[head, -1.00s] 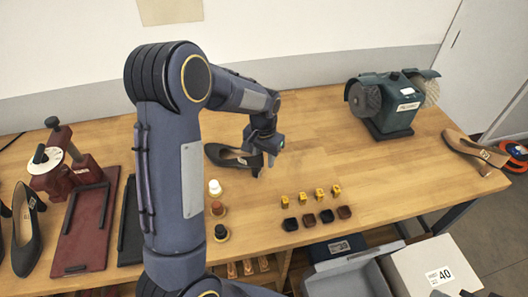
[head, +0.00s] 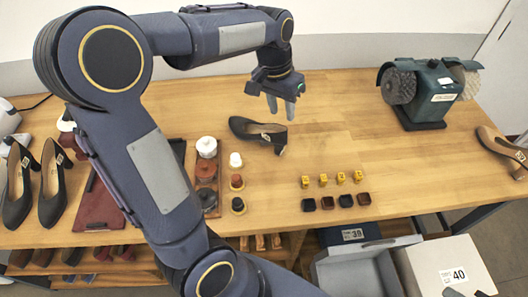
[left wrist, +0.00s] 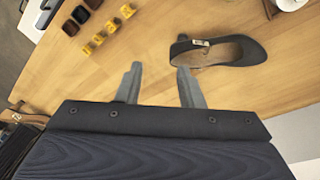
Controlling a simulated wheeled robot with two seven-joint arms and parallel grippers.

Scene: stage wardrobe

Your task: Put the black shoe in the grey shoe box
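A black heeled shoe (head: 250,128) lies on the wooden table, its heel toward the right. It also shows in the left wrist view (left wrist: 235,48), just beyond one finger. My left gripper (head: 281,108) is open and empty, just above and behind the heel end of the shoe in the picture. Its two fingers stand apart in the left wrist view (left wrist: 158,82), with bare table between them. An open grey shoe box (head: 318,272) stands low in front of the table; its inside is only partly in view.
Two more black heeled shoes (head: 52,190) stand at the left.

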